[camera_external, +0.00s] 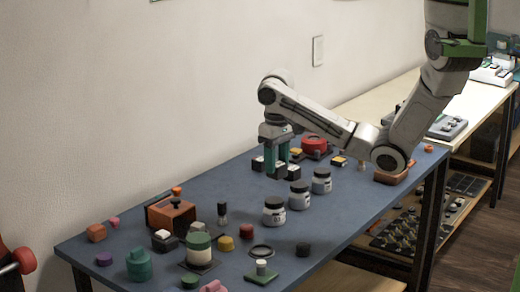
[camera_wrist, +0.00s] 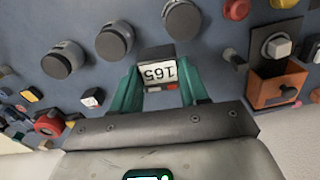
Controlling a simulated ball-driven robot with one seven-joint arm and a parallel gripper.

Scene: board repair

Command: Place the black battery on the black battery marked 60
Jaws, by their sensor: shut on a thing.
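My gripper (camera_external: 277,168) is above the table, its teal fingers pointing down. In the wrist view my gripper (camera_wrist: 159,90) is shut on a black battery (camera_wrist: 155,54), whose white label reads 165 upside down. In the outside view the held battery is hard to make out between the fingers. A small black block with a white face (camera_wrist: 92,98) lies on the table to the left in the wrist view; its marking is too small to read. Dark blocks show beside the fingers in the outside view, one at left (camera_external: 257,164). I cannot tell which thing is marked 60.
Three dark-lidded jars, one of them nearest the front (camera_external: 274,211), stand in front of my gripper. An orange-brown box (camera_external: 171,216), a green-and-white cylinder (camera_external: 199,250) and several small coloured pieces lie to the left. A red round piece (camera_external: 314,145) lies behind.

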